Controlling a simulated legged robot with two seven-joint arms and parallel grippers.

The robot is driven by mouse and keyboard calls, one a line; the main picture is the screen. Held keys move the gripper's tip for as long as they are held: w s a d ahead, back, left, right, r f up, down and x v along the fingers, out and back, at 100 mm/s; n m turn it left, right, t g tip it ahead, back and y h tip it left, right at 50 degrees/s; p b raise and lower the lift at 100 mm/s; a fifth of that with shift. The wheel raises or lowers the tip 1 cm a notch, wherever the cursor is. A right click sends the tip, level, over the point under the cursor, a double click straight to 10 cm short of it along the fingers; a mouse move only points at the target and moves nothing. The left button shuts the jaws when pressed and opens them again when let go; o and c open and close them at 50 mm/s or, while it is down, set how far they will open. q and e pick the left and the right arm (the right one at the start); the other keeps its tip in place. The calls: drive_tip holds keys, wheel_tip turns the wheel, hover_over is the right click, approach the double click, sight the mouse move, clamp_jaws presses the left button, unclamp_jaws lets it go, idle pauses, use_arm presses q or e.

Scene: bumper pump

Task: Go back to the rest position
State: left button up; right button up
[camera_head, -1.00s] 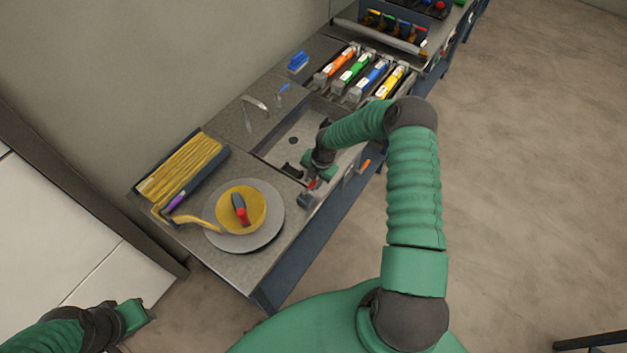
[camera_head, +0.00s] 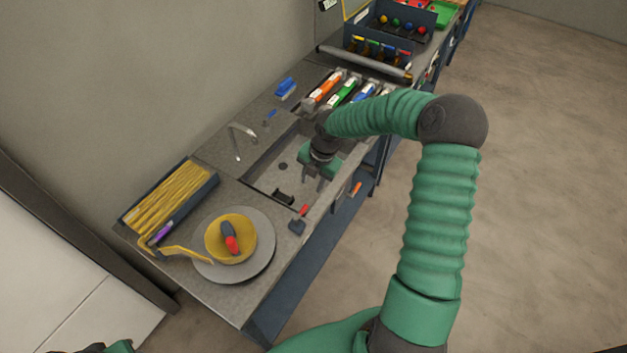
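My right gripper (camera_head: 314,178) hangs over the sink basin (camera_head: 262,183), fingers pointing down. Its two dark fingers look apart, with nothing visible between them. It is apart from the small dark fixture with a red part (camera_head: 298,226) on the counter's front edge. Of my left arm, only a dark and green bit shows at the bottom left edge; its fingers are not visible.
A tray of yellow sticks (camera_head: 165,197) lies along the wall, left of the plate. A faucet (camera_head: 236,140), a blue brush (camera_head: 286,87) and coloured cartridges (camera_head: 325,88) stand around the sink. Open floor (camera_head: 540,200) lies to the right.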

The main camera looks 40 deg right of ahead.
drive_tip(key=shift+s+r, duration=0.1)
drive_tip(key=shift+r, duration=0.6)
drive_tip(key=s+a+f+m+b, duration=0.2)
drive_tip(key=s+a+m+b, duration=0.3)
drive_tip(key=a+m, duration=0.5)
drive_tip(key=s+a+f+m+b, duration=0.3)
drive_tip(key=s+a+m+b, duration=0.2)
drive_tip(key=s+a+m, duration=0.4)
drive_tip(key=shift+s+a+f+m+t+h, duration=0.25)
drive_tip(key=shift+s+a+m+h, duration=0.2)
drive_tip(key=shift+m, duration=1.05)
